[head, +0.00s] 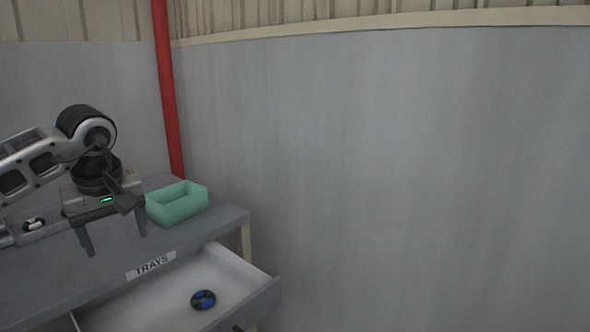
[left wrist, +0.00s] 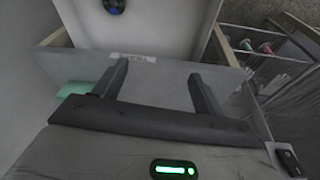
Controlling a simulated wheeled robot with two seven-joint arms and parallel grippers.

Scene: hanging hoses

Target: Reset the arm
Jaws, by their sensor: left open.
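My left arm comes in from the left in the head view. Its gripper (head: 114,245) is open and empty above the grey table top, with its two fingers pointing down and apart. In the left wrist view the fingers of my left gripper (left wrist: 158,85) are spread over the table, with nothing between them. My right gripper is in neither view.
A green tray (head: 178,207) stands on the table (head: 50,275) beside the gripper. An open drawer (head: 240,265) under the "TRAYS" label holds a blue and black coiled ring (head: 203,299). A red post (head: 166,100) rises behind. A white-and-dark item (head: 34,224) lies at left.

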